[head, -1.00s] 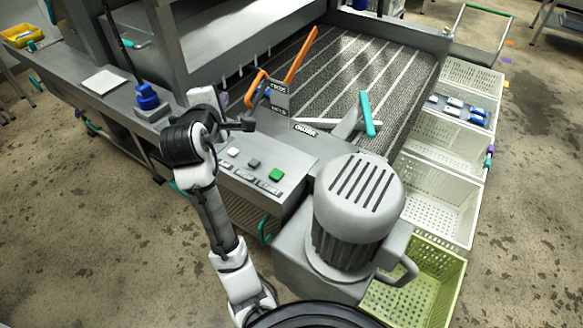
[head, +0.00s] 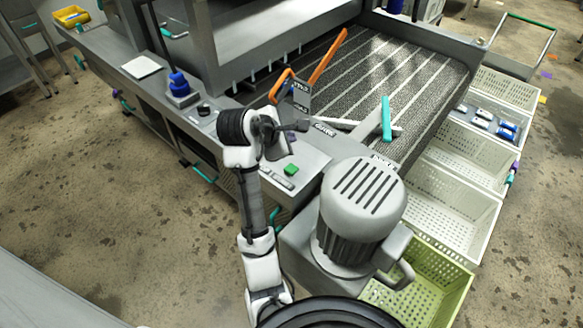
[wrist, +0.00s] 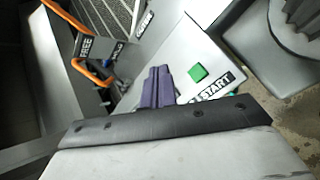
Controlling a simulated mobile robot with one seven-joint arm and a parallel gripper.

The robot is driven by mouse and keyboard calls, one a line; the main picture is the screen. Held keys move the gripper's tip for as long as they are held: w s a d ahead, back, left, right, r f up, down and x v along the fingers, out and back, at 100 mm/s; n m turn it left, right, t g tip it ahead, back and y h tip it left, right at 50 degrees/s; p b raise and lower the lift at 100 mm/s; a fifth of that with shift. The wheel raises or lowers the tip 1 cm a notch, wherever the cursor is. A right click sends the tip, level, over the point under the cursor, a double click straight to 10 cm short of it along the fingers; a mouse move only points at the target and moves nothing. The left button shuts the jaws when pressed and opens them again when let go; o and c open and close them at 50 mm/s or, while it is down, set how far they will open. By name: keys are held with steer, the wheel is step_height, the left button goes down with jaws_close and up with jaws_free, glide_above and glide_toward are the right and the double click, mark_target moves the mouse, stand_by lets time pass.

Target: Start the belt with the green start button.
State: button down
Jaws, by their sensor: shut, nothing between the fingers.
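The green start button (head: 291,169) sits on the grey control panel (head: 312,160) at the front end of the machine. In the wrist view the green button (wrist: 198,72) shows just right of my fingertips, with a START label (wrist: 215,88) beside it. My gripper (head: 300,126) is shut and empty, above the panel and behind the button in the head view. Its purple fingers (wrist: 158,75) show together in the wrist view, apart from the button. The belt (head: 420,75) is a dark striped surface behind the panel. My arm hides the other panel buttons.
A grey motor housing (head: 362,205) stands right of the panel. Plastic crates (head: 455,160) line the right side.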

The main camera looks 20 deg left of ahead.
steer(key=b, duration=0.9)
glide_above(289, 171)
steer(key=shift+f, duration=3.35)
steer(key=shift+a+f, duration=0.1)
steer(key=shift+f, duration=0.85)
steer(key=shift+f+p, duration=0.25)
steer(key=shift+p, duration=0.1)
steer(key=shift+f, duration=0.2)
